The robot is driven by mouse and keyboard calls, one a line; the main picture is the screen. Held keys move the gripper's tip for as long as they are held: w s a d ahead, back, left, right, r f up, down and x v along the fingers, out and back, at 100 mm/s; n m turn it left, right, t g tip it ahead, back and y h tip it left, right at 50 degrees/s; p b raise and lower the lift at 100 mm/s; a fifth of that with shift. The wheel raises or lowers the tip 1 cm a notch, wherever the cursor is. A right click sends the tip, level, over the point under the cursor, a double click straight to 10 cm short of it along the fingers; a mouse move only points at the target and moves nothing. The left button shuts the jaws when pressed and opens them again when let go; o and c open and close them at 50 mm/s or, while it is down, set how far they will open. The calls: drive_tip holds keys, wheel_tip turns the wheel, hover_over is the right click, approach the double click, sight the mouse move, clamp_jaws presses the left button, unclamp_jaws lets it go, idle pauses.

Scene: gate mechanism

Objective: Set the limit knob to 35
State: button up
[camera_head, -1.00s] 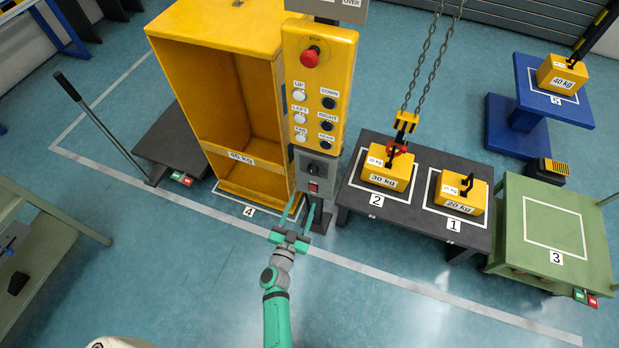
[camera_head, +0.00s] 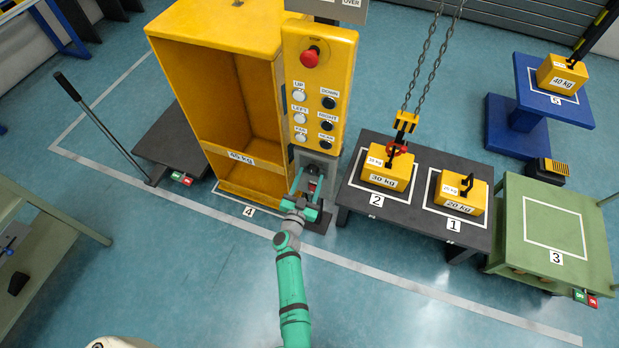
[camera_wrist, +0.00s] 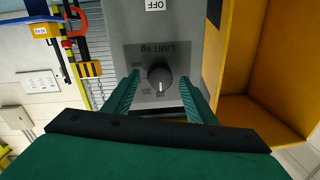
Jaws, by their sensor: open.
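The limit knob (camera_wrist: 160,78) is a round dark dial with a light pointer line, on a grey panel (camera_wrist: 188,45) under a "kg LIMIT" marking in the wrist view. In the head view my gripper (camera_head: 308,190) is in front of the grey box below the yellow button panel (camera_head: 318,85) and hides the knob.
A red stop button (camera_head: 310,56) and several labelled buttons are above. The yellow 45 kg cabinet (camera_head: 215,35) stands left of the panel. The dark table (camera_head: 410,206) with 30 kg (camera_head: 388,168) and 20 kg (camera_head: 460,194) weights stands right. A chain hook hangs over the 30 kg weight.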

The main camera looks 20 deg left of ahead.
drive_tip(key=shift+w, duration=0.25)
drive_tip(key=c, duration=1)
drive_tip(key=shift+c, duration=0.2)
drive_tip(key=shift+m, duration=0.3)
drive_tip(key=m, duration=0.3)
drive_tip(key=shift+m, duration=2.1)
drive_tip(key=shift+a, duration=0.1)
